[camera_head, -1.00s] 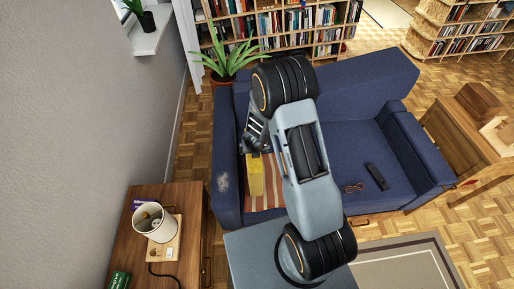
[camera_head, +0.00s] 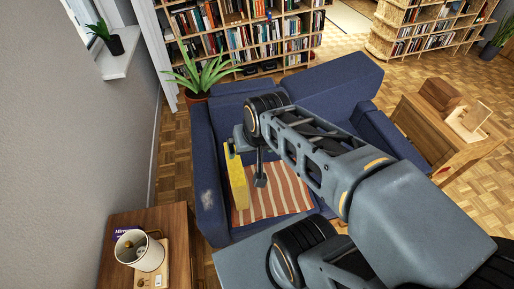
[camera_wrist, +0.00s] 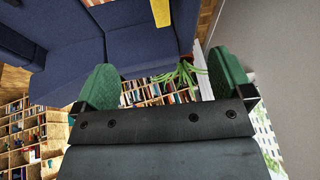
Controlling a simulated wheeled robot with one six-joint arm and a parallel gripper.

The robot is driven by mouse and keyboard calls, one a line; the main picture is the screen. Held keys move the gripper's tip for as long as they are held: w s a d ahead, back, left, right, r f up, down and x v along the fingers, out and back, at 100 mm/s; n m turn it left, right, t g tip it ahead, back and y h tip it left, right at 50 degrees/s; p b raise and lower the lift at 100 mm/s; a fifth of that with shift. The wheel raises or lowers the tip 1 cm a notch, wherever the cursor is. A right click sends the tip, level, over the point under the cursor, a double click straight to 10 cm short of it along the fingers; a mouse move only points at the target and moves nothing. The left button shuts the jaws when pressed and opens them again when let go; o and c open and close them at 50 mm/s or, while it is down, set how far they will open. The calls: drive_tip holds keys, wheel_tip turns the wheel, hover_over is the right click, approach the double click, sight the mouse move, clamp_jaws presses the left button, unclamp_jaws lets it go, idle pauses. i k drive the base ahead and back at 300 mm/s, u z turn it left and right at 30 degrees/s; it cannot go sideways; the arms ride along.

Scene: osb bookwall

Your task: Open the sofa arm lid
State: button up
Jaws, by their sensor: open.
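The blue sofa (camera_head: 335,85) stands in the middle of the head view. Its left arm (camera_head: 203,165) has a pale worn patch on top near the front. No raised lid shows on that arm, and I cannot make out a lid seam. My gripper (camera_wrist: 163,82) is open and empty, with its two green fingertips wide apart in the wrist view. In the head view my arm reaches over the sofa, its end above the seat just right of the left arm.
A potted plant (camera_head: 197,80) and bookshelves (camera_head: 240,40) are behind the sofa. A grey wall (camera_head: 75,140) is at the left. Another wooden table (camera_head: 440,130) stands at the right.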

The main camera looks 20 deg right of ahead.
sight(397, 142)
drive_tip(key=z, duration=0.35)
drive_tip(key=k, duration=0.6)
drive_tip(key=z, duration=2.75)
drive_tip(key=i, duration=1)
drive_tip(key=u, duration=1.3)
